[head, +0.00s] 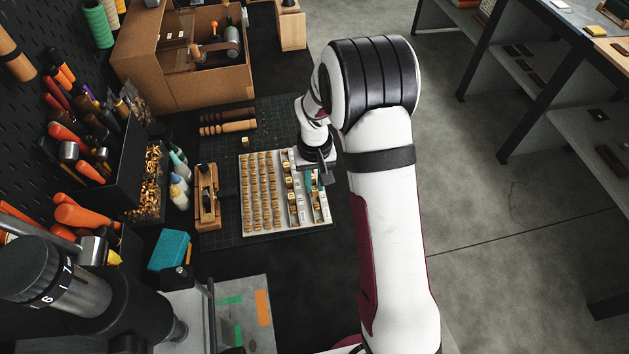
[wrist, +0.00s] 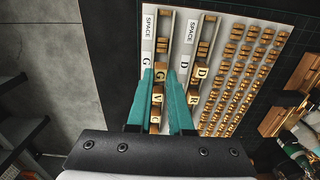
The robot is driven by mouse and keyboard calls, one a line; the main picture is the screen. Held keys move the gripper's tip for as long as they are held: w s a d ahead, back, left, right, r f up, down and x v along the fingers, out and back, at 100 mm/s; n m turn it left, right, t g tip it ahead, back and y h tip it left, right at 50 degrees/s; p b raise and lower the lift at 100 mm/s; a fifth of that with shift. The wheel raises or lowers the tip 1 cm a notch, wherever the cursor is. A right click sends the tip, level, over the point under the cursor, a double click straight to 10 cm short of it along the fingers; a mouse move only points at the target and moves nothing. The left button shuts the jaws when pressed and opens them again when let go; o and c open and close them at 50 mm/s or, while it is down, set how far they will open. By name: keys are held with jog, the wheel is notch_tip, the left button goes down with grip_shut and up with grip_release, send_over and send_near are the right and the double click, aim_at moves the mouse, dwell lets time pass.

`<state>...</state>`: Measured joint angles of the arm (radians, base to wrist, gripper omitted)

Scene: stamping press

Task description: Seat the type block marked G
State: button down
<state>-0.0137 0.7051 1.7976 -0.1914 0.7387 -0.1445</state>
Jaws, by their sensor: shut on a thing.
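The type block marked G (wrist: 157,89) is a small golden block with a pale lettered face. It sits between the two teal fingers of my gripper (wrist: 160,77) in the wrist view. My gripper is shut on it, low over the right part of the type tray (head: 328,222). A block marked V (wrist: 157,99) is close beside the G block in the same channel. In the head view my gripper (head: 317,175) hides the G block. I cannot tell whether the G block is touching the channel floor.
The neighbouring channel holds blocks marked D (wrist: 201,71) and R (wrist: 192,98). Rows of small blocks (wrist: 235,65) fill the rest of the tray. A lone block (head: 245,141) lies on the dark mat. A wooden plane-like tool (head: 207,200) stands left of the tray.

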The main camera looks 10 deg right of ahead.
aim_at(314, 187)
jog(key=shift+f, duration=0.2)
jog(key=shift+f, duration=0.7)
jog(key=c, duration=0.7)
grip_release()
jog(key=shift+c, duration=0.2)
jog(key=shift+r, duration=0.15)
notch_tip(314, 187, up, 16)
jog(key=shift+f, duration=0.2)
